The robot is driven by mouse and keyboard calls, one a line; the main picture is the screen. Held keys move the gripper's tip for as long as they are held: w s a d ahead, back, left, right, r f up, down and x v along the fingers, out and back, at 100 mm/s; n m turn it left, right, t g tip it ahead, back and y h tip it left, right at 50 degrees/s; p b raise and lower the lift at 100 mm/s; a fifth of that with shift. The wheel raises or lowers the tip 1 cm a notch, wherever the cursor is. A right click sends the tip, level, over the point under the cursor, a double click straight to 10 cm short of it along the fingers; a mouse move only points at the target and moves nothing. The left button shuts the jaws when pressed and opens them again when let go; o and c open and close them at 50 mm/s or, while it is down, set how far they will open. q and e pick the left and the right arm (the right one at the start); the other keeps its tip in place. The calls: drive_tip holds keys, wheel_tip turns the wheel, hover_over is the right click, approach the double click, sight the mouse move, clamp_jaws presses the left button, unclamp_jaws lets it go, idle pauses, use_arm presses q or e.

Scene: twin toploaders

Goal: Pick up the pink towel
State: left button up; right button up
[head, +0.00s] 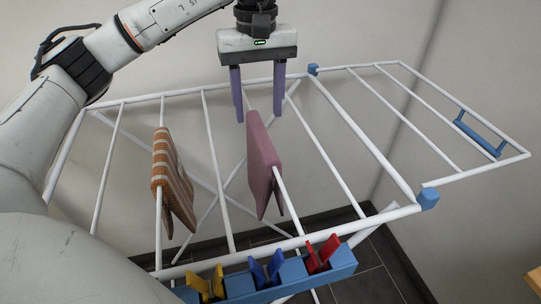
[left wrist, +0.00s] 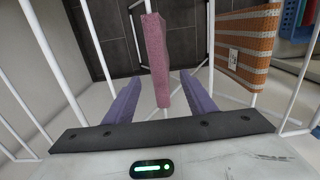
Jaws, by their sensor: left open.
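The pink towel (head: 262,160) hangs folded over a rod of the white drying rack (head: 209,143). My left gripper (head: 258,117) is open and empty, just behind and above the towel in the head view, with its purple fingers pointing down. In the left wrist view the pink towel (left wrist: 155,60) lies between the two spread fingers (left wrist: 162,90), its near end between the tips. I cannot tell whether either finger touches it. My right gripper is not in view.
A striped orange towel (head: 170,180) hangs on a rod to the left; it also shows in the left wrist view (left wrist: 248,45). A blue holder (head: 341,266) with yellow, blue and red clothespins sits at the rack's front edge. The rods on the right are bare.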

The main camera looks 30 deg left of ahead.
sight(262, 133)
use_arm(q)
drive_tip(key=shift+s+f, duration=0.2)
drive_tip(key=shift+f, duration=0.75)
drive_tip(key=f, duration=0.4)
drive_tip(key=shift+d+f, duration=0.15)
drive_tip(key=shift+d, duration=0.2)
drive_tip(key=shift+w+f, duration=0.1)
drive_tip(key=shift+f, duration=0.5)
drive_tip(key=shift+r, duration=0.1)
clamp_jaws()
